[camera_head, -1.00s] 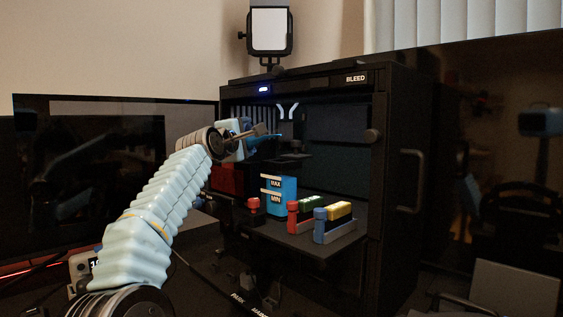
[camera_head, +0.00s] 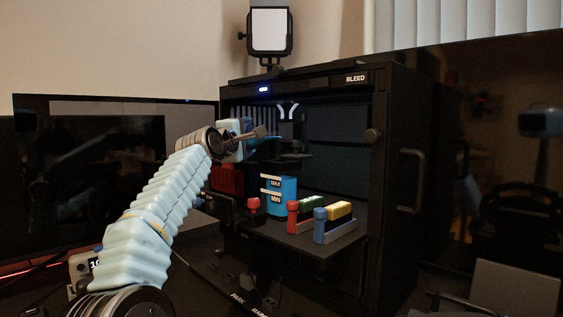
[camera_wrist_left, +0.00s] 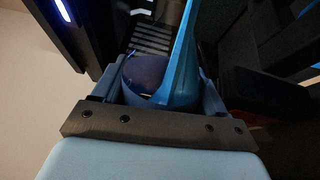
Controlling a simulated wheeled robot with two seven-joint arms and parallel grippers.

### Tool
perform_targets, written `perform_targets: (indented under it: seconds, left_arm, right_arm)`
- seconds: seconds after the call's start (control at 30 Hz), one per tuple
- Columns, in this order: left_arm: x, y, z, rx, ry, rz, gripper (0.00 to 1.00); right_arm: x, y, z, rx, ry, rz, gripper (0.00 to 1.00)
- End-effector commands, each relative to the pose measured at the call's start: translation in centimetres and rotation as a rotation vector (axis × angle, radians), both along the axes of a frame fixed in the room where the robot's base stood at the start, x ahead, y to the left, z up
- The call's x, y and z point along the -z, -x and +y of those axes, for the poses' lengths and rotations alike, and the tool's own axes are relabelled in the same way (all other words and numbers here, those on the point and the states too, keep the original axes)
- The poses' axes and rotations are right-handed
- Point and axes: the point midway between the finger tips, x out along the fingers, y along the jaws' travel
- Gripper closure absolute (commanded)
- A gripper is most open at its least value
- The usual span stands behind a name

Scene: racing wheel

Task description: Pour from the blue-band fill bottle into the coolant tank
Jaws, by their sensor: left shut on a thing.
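My left gripper (camera_head: 258,135) reaches into the black cabinet, above and slightly left of the coolant tank. In the left wrist view, my left gripper (camera_wrist_left: 160,95) is shut on the fill bottle (camera_wrist_left: 146,72), whose dark round body and blue part (camera_wrist_left: 181,72) show between the fingers. In the head view the bottle is small, dark and mostly hidden. The coolant tank (camera_head: 289,187), blue with MAX and MIN labels, stands upright on the cabinet's shelf. I cannot tell the bottle's exact tilt or whether liquid flows. My right gripper is not in view.
The cabinet's right side (camera_head: 405,120) carries a handle. A dark screen (camera_head: 80,180) stands at left.

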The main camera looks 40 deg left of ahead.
Motion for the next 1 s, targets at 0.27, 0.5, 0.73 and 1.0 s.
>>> perform_targets:
  seconds: [0.27, 0.5, 0.73, 1.0]
  left_arm:
    - [-0.04, 0.01, -0.01, 0.000, -0.016, 0.006, 0.70]
    - [-0.04, 0.00, -0.02, 0.000, -0.029, 0.011, 0.70]
    - [-0.04, 0.00, -0.02, 0.000, -0.042, 0.017, 0.70]
    - [-0.04, 0.00, -0.02, 0.000, -0.048, 0.019, 0.70]
  right_arm:
    - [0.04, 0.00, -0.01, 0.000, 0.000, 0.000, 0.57]
    - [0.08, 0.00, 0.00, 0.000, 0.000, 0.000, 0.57]
    - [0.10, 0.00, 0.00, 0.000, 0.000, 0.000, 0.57]
    - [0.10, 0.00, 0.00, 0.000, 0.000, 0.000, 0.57]
